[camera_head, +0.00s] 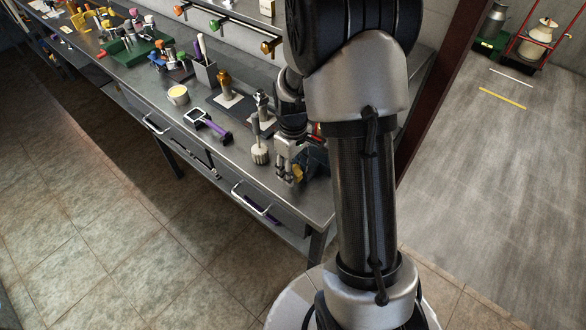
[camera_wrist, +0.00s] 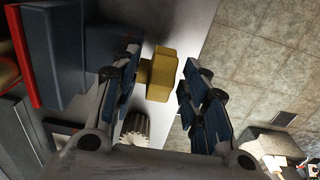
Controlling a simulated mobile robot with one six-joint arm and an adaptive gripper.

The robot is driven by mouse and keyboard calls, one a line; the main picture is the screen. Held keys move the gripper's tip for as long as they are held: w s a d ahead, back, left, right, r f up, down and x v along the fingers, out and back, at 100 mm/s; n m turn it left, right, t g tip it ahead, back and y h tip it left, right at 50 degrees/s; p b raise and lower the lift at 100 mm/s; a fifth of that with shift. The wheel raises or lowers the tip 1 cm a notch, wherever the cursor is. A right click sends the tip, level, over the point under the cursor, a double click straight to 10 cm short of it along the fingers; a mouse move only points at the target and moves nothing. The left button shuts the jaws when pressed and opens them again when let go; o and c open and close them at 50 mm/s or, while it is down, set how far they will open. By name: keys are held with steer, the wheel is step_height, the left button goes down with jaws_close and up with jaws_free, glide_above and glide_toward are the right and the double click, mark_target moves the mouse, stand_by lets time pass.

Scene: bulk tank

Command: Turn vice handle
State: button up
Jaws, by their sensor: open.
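The vice (camera_head: 317,160) is a dark blue block at the near right end of the bench, partly hidden behind my arm and gripper. In the wrist view the blue vice body (camera_wrist: 65,45), with a red edge, fills the upper left. A yellow block-like handle (camera_wrist: 163,72) sticks out from its side. My gripper (camera_wrist: 158,77) is open, with one finger on each side of the handle; I cannot tell whether either touches it. In the head view my gripper (camera_head: 290,168) is beside the vice, near the bench's front edge, with a little yellow showing at its fingers.
A pale ribbed knob-like piece (camera_head: 260,154) stands just left of my gripper. The tiled floor (camera_head: 110,220) in front is clear.

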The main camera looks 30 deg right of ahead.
jaws_close()
stand_by(0.5)
steer(key=shift+b, duration=0.3)
steer(key=shift+s+d+f+t+y+b, duration=0.1)
steer(key=shift+f+t+y+b, duration=0.2)
steer(key=shift+t+b, duration=0.7)
steer(key=b, duration=0.3)
steer(key=shift+s+t, duration=0.1)
steer(key=shift+t, duration=0.2)
steer(key=shift+s+r+t+y+b, duration=0.2)
steer(key=shift+t+y+b, duration=0.3)
steer(key=shift+t+b, duration=0.2)
steer(key=shift+t, duration=0.3)
